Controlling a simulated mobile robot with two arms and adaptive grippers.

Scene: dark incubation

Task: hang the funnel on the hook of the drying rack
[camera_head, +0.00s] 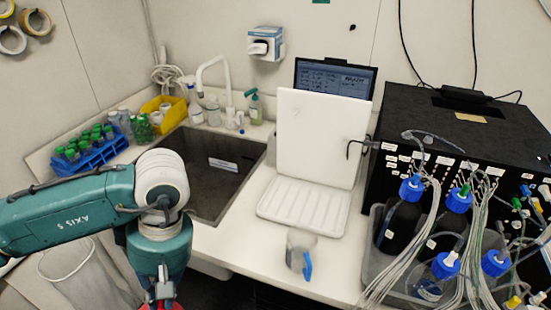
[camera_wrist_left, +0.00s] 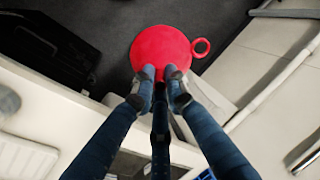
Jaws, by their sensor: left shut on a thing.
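The red funnel (camera_wrist_left: 160,46) shows in the left wrist view as a round red disc with a small ring (camera_wrist_left: 201,48) on its right side. My left gripper (camera_wrist_left: 162,74) is shut on its near edge. In the head view my left gripper (camera_head: 163,285) is at the bottom edge, with only a bit of red showing beside it. The drying rack is an upright white board (camera_head: 318,125) with a ribbed tray (camera_head: 303,208) at its foot. A dark hook (camera_head: 354,147) shows at the board's right edge. My right gripper is not in view.
A clear cup with a blue handle (camera_head: 307,265) stands on the counter in front of the rack. A sink (camera_head: 215,170) is left of it. A black box (camera_head: 455,140) and tubed bottles (camera_head: 400,225) crowd the right. A blue tube rack (camera_head: 92,160) stands at left.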

